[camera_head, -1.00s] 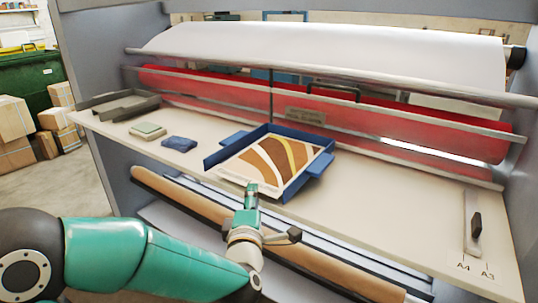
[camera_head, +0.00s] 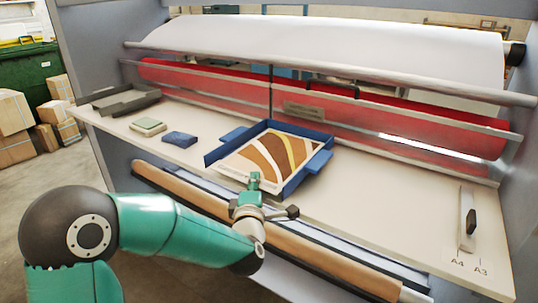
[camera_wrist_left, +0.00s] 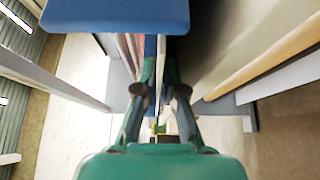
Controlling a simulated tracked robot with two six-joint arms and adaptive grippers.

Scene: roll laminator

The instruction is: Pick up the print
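The print (camera_head: 270,157), with brown, orange and cream curved bands and a white border, lies in a blue tray (camera_head: 297,184) on the laminator's table. My left gripper (camera_head: 254,180) is at the front edge of the tray, its fingertips at the print's near border. In the left wrist view the fingers (camera_wrist_left: 161,68) stand either side of a thin pale edge, with a small gap between them. Whether they touch it is hard to tell. The tray (camera_wrist_left: 115,14) also shows at the top there. My right gripper is not in view.
A blue block (camera_head: 180,138), a pale green pad (camera_head: 148,126) and a grey tray (camera_head: 118,100) sit to the left. A brown roll (camera_head: 310,257) runs below the front edge. A black-handled tool (camera_head: 467,220) lies right. The table between it and the blue tray is clear.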

